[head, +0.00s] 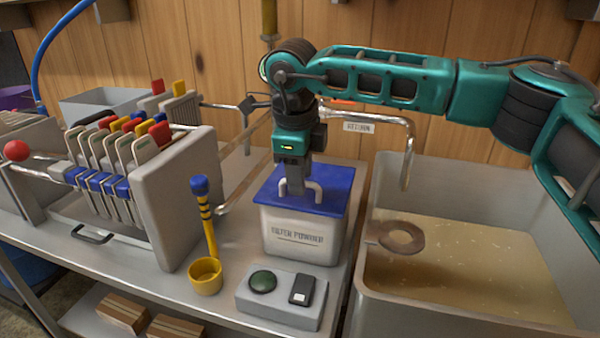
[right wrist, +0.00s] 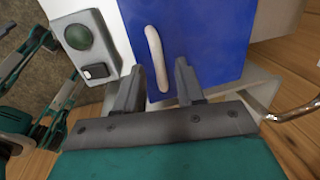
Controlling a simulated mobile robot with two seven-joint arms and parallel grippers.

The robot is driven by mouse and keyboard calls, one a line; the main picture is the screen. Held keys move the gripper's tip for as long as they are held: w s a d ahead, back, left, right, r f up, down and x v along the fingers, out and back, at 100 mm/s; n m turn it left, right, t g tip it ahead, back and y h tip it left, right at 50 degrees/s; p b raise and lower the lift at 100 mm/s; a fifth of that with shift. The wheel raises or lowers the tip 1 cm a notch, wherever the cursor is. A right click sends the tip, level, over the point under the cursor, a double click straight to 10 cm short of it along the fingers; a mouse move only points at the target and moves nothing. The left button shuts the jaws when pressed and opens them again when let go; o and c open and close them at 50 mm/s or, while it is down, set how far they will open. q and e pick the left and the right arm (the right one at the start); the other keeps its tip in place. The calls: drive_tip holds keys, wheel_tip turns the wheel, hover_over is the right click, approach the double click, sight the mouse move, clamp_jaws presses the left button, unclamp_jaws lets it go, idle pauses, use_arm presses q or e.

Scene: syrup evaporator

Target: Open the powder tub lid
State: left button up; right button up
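The powder tub (head: 300,235) is a white box labelled FILTER POWDER, standing on the metal table. Its blue lid (head: 335,185) lies flat and closed on top, with a pale bar handle (head: 317,190). The lid (right wrist: 205,30) and handle (right wrist: 155,50) also show in the right wrist view. My right gripper (head: 297,188) points down at the handle. In the right wrist view its two fingers (right wrist: 158,82) stand apart, one on each side of the handle's near end, with gaps visible. I cannot tell whether either finger touches it. My left gripper does not show.
A control box (head: 280,300) with a green button and a switch stands before the tub. A liquid-filled metal tank (head: 470,265) is on the right.

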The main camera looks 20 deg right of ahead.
clamp_jaws()
idle(0.3)
idle(1.1)
